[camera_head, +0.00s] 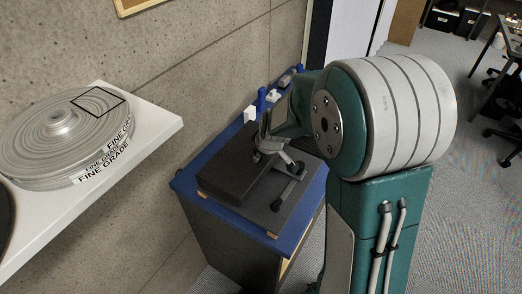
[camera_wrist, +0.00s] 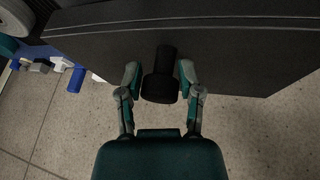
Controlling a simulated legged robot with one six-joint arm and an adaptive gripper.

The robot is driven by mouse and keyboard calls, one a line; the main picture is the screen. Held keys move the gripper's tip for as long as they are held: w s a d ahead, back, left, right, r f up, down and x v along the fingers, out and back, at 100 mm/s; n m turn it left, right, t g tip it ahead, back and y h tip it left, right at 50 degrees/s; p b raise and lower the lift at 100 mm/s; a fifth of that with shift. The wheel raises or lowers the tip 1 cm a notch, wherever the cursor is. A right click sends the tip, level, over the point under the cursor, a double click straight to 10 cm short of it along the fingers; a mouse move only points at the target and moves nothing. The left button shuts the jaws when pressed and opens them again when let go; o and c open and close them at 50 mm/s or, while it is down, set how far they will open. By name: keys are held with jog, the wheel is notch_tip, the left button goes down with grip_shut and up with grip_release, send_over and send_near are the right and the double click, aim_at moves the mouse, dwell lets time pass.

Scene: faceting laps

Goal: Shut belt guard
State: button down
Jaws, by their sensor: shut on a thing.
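The belt guard looks to be the dark grey box-like cover (camera_head: 232,172) on the blue-topped bench in the head view. In the wrist view its broad dark panel (camera_wrist: 235,50) fills the upper part, with a black knob (camera_wrist: 160,88) standing out from its near edge. My gripper (camera_wrist: 160,74) has one finger on each side of this knob and is shut on it. In the head view my gripper (camera_head: 277,150) is at the cover, partly hidden by my arm. How far the guard is open cannot be told.
The blue bench top (camera_head: 188,187) stands against a concrete wall. Small blue and white items (camera_head: 273,96) lie at its back. At left, a white shelf (camera_head: 150,125) carries a grey disc (camera_head: 40,145) labelled "FINE GRADE". Carpeted floor (camera_head: 445,200) is open at right.

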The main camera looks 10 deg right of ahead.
jog(key=shift+f, duration=0.1)
jog(key=shift+c, duration=1.4)
grip_release()
jog(key=shift+a, duration=0.15)
jog(key=v, duration=1.2)
jog(key=s+r+m, duration=0.3)
jog(key=s, duration=0.7)
jog(key=s+d+r+m+h, duration=0.1)
jog(key=s+r+m, duration=0.2)
jog(key=s, duration=0.7)
jog(key=shift+s+r+m+t, duration=0.3)
jog(key=shift+s+r+m, duration=0.1)
jog(key=shift+m, duration=0.3)
